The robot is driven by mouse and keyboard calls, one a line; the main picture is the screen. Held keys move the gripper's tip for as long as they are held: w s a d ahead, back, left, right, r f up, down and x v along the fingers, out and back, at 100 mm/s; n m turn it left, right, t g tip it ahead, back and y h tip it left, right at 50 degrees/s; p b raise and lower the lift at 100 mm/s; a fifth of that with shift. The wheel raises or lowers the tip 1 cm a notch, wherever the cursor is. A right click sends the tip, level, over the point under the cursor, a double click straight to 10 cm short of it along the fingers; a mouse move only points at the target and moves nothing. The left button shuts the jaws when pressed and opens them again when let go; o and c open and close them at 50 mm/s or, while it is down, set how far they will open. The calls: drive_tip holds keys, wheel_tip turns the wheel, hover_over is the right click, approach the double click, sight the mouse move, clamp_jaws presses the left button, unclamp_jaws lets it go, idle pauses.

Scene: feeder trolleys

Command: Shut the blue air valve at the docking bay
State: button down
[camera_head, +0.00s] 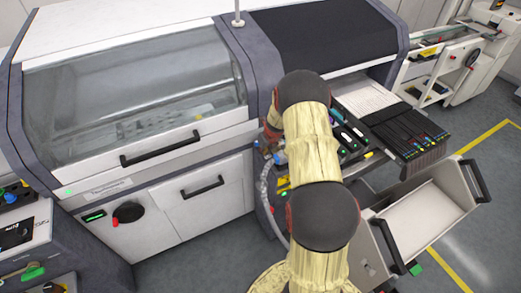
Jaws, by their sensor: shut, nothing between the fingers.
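A small blue part (280,158) shows just left of my arm, at the docking bay on the front of the machine. It looks like the blue air valve, but it is too small and partly covered to tell its handle position. My arm, in cream sleeves with dark joints, crosses the middle of the head view and hides much of the bay. My gripper cannot be made out; the far end of the arm is hidden behind its own links.
A grey hose (265,192) hangs beside the bay. Right of my arm are a bank of dark feeders (405,130) and a trolley with a white tray (425,215). The machine's white front has a black handle (160,149). Grey floor (205,245) is clear at lower left centre.

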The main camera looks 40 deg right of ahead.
drive_tip(key=p+v, duration=0.2)
drive_tip(key=v, duration=0.8)
drive_tip(key=shift+s+a, duration=0.2)
drive_tip(key=shift+s, duration=0.25)
